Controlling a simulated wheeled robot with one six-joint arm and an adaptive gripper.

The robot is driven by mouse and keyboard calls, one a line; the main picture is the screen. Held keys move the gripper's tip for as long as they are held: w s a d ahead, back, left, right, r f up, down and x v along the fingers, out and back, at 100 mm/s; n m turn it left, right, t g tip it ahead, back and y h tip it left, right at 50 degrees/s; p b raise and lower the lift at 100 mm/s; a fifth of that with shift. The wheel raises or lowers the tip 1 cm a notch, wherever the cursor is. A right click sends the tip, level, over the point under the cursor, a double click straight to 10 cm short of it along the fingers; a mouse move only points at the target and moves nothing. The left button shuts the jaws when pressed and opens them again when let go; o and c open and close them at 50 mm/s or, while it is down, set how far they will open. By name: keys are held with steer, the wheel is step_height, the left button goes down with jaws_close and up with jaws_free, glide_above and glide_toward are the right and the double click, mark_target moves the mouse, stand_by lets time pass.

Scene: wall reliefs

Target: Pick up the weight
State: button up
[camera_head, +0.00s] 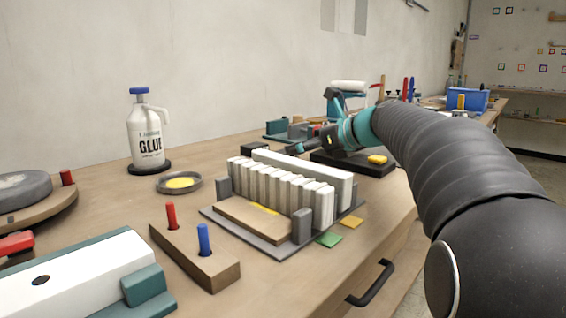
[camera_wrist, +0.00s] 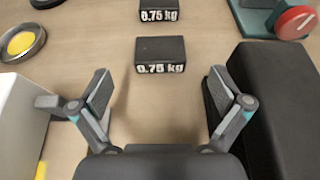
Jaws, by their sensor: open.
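A dark block-shaped weight (camera_wrist: 160,52) marked "0.75 kg" lies on the table in the wrist view, ahead of my gripper and centred between its fingers. A second dark weight (camera_wrist: 158,10) with the same marking lies beyond it, cut by the top edge. My gripper (camera_wrist: 159,82) is open and empty, its two fingers spread wider than the near weight and short of it. In the head view my gripper (camera_head: 308,141) is low behind the row of white pieces. A small dark block (camera_head: 256,149) to its left may be one of the weights.
A white block (camera_wrist: 18,115) stands close left of my gripper and a tall black block (camera_wrist: 265,110) close right. A yellow-filled dish (camera_head: 180,184), a glue bottle (camera_head: 148,135) and a rack of white pieces (camera_head: 285,185) stand on the table. Bare table surrounds the near weight.

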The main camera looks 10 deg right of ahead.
mark_target(283, 152)
steer(key=shift+x, duration=3.85)
steer(key=shift+s+f, duration=0.1)
steer(key=c, duration=1.9)
